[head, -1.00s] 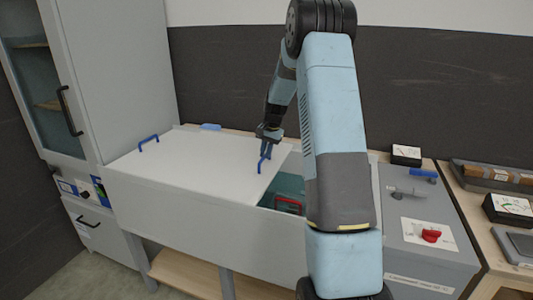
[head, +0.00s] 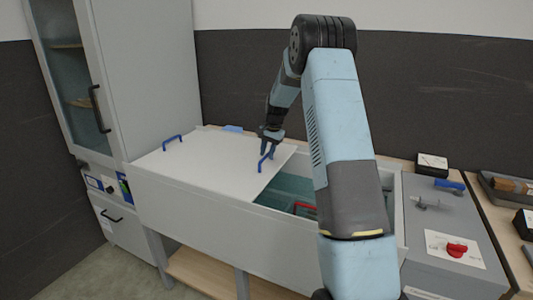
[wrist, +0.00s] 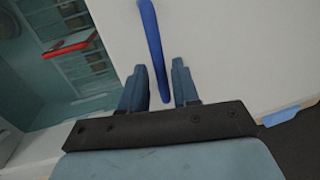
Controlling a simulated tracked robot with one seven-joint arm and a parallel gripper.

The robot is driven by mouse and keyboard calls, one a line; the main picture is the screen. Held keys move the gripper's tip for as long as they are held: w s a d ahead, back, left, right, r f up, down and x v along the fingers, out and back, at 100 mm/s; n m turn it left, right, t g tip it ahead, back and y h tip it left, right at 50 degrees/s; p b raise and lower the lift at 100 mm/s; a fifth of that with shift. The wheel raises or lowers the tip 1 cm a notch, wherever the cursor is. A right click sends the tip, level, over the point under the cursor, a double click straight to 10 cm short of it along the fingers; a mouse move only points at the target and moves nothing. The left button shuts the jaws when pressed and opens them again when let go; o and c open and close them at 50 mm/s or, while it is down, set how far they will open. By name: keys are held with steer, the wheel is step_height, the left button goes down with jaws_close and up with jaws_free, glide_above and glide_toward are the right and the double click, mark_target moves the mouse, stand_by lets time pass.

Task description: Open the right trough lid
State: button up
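The right trough lid is a flat white panel (head: 230,172) lying over the left and middle part of the grey trough (head: 215,222). Its right part of the trough is uncovered. A blue handle (head: 266,158) stands near the lid's right edge; it also shows in the wrist view (wrist: 151,45). The exact contact is hard to see. Another blue handle (head: 172,141) shows at the far left of the white surface.
A red-rimmed basket (head: 304,209) sits inside the open trough, partly hidden by my arm. A tall grey cabinet (head: 150,75) stands at the left. A grey control unit with a red knob (head: 456,250) stands at the right. A dark wall is behind.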

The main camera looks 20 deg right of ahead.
steer(key=shift+o, duration=0.7)
step_height(320, 180, up, 13)
steer(key=s+d, duration=0.2)
steer(key=shift+r, duration=0.2)
steer(key=shift+a, duration=0.1)
